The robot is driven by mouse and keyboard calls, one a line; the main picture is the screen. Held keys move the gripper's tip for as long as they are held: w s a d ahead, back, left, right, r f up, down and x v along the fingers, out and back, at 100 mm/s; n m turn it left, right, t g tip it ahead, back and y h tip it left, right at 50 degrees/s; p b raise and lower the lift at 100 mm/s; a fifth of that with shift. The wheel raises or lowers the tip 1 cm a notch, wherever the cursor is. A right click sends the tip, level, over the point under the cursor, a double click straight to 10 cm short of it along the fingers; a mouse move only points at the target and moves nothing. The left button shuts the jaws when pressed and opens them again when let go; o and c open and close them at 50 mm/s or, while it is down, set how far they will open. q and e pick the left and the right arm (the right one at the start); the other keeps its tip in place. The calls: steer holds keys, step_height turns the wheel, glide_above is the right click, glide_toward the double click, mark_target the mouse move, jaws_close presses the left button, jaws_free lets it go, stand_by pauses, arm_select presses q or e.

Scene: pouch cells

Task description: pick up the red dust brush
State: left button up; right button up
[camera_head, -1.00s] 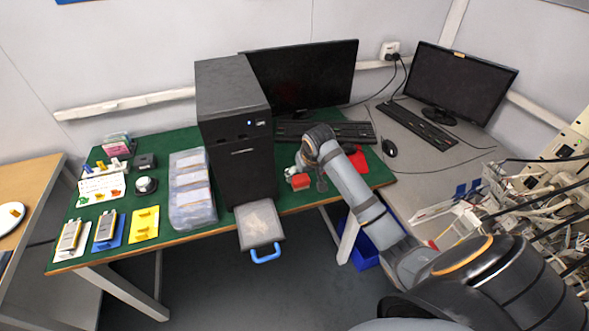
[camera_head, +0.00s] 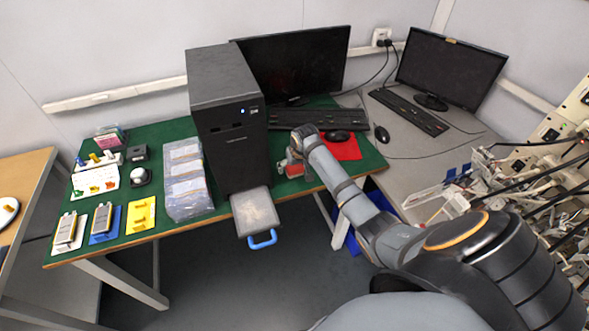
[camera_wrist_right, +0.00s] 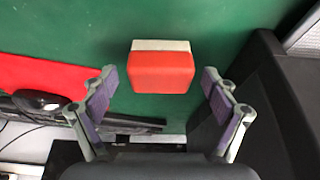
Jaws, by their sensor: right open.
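The red dust brush (camera_head: 294,171) lies on the green table top near its front edge, right of the black computer tower. It is partly hidden by my right gripper in the head view. In the right wrist view, it shows as a red block with a pale strip along its far side (camera_wrist_right: 161,72). My right gripper (camera_head: 287,164) is above it, open, and its two fingers (camera_wrist_right: 160,88) stand on either side of the red block with gaps on both sides. My left gripper is not in view.
The black tower (camera_head: 228,125) stands close to the gripper's left. A keyboard (camera_head: 318,118) and a red mat (camera_head: 343,150) with a black mouse (camera_head: 338,136) lie behind and to the right. A grey pan with a blue handle (camera_head: 262,239) juts over the table's front edge.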

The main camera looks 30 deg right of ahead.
steer(key=shift+w+f, duration=0.15)
steer(key=shift+f, duration=0.2)
steer(key=shift+r, duration=0.1)
steer(key=shift+c, duration=0.8)
steer(key=c, duration=1.1)
steer(key=shift+r, duration=0.45)
steer(key=s+a+r, duration=0.3)
steer(key=r, duration=0.1)
steer(key=s+a+r+b, duration=0.1)
steer(key=s+a+r, duration=0.2)
steer(key=s+r, duration=0.1)
steer(key=s+a+r+b, duration=0.1)
steer(key=s+a+r, duration=0.2)
steer(key=s+r, duration=0.1)
